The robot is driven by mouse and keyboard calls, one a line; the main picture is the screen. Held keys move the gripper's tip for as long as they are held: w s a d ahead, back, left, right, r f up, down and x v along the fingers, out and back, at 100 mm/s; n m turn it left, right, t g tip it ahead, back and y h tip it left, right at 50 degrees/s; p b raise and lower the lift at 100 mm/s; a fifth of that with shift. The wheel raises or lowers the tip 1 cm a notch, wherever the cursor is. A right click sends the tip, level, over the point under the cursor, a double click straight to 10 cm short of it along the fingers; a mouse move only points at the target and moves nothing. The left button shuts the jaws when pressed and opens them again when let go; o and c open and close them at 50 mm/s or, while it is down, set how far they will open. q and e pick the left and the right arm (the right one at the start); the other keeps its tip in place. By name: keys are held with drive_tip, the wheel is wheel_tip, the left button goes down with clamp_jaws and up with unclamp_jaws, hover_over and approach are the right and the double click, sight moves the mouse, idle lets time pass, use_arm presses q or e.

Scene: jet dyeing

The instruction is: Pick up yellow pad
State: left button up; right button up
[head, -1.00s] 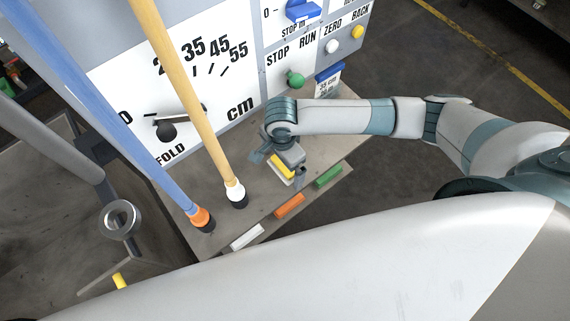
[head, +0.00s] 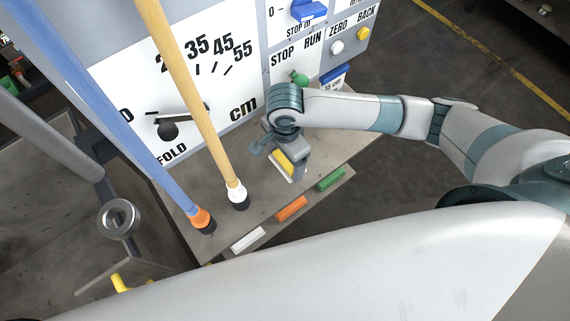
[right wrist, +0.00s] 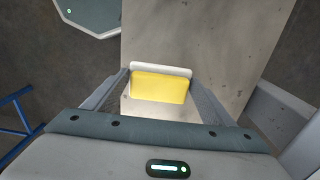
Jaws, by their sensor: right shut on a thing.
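The yellow pad (head: 284,163) has a white edge and sits between the fingers of my right gripper (head: 291,165), above the grey shelf. In the right wrist view, the yellow pad (right wrist: 158,88) lies across the gap between the two fingers of the right gripper (right wrist: 160,90), which are shut on its ends. Its white edge shows along the far side. The gripper partly hides the pad in the head view. My left gripper is not in view.
White (head: 248,239), orange (head: 291,208) and green (head: 330,179) blocks lie along the front edge of the shelf (head: 262,205). A blue pole (head: 120,125) and a tan pole (head: 195,100) stand left of the gripper. A panel with a dial (head: 168,130) rises behind.

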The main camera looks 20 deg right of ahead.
drive_tip(key=s+d+r+b, duration=0.1)
drive_tip(key=d+r, duration=0.2)
drive_tip(key=d, duration=0.2)
drive_tip(key=s+d+r+b, duration=0.1)
drive_tip(key=s+d+r, duration=0.1)
drive_tip(key=d+r, duration=0.2)
drive_tip(key=shift+s+d, duration=0.3)
drive_tip(key=shift+d, duration=0.8)
drive_tip(key=shift+f, duration=0.1)
drive_tip(key=shift+o, duration=1.1)
drive_tip(key=shift+c, duration=0.4)
drive_tip(key=f+n+b, duration=0.1)
drive_tip(key=f+n, duration=0.1)
drive_tip(key=n, duration=0.2)
drive_tip(key=w+a+f+n+b, duration=0.1)
drive_tip(key=f+n, duration=0.1)
drive_tip(key=n, duration=0.3)
drive_tip(key=w+a+f+n+b, duration=0.1)
drive_tip(key=n+b, duration=0.1)
drive_tip(key=n, duration=0.3)
drive_tip(key=shift+a+f, duration=0.25)
drive_tip(key=shift+f, duration=0.15)
drive_tip(key=shift+s, duration=0.15)
